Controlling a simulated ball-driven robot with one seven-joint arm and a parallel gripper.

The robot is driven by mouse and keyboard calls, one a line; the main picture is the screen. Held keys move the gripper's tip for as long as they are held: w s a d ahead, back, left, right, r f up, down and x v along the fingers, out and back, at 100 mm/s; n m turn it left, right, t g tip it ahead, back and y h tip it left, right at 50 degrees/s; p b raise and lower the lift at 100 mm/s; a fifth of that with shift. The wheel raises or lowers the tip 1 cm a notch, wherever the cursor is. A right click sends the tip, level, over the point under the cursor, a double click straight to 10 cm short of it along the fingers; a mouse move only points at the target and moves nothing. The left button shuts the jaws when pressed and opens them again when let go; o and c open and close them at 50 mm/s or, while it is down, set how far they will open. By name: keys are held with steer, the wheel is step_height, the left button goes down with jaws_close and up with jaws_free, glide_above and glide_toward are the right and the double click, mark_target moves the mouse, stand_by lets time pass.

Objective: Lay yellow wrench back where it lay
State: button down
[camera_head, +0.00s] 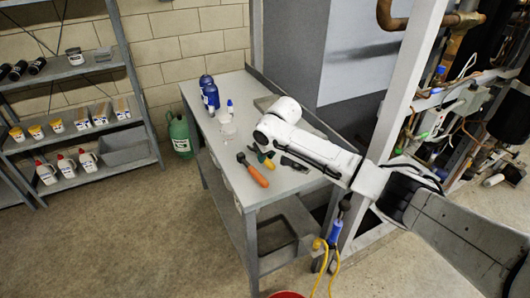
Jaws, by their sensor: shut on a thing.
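My white arm reaches in from the right over the grey workbench (232,198). My gripper (262,150) points down at the arm's far end, low over the bench top, and is mostly hidden by the arm. It is shut on the yellow wrench (269,164), of which only a small yellow part shows. I cannot tell whether the wrench touches the bench top. An orange-handled hammer (253,170) lies just left of and below the gripper. A dark green tool (294,164) lies to its right.
Blue bottles (209,93), a small white bottle (230,107) and a clear cup (228,130) stand at the bench's back left. A white frame post (392,110) rises right of the bench. Shelves (132,95) stand left.

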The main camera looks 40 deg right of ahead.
mark_target(273, 167)
steer(key=shift+s+a+r+p, duration=0.1)
steer(key=shift+s+r+p, duration=0.05)
steer(key=shift+s+p, duration=0.4)
steer(key=shift+s+p, duration=0.25)
steer(key=shift+p, duration=0.1)
steer(key=shift+s+a+p, duration=0.25)
steer(key=shift+s+p, duration=1)
steer(key=shift+p, duration=0.1)
steer(key=shift+s+p, duration=0.3)
steer(key=shift+s, duration=0.05)
steer(key=shift+s+a, duration=0.1)
steer(key=c, duration=0.9)
jaws_free()
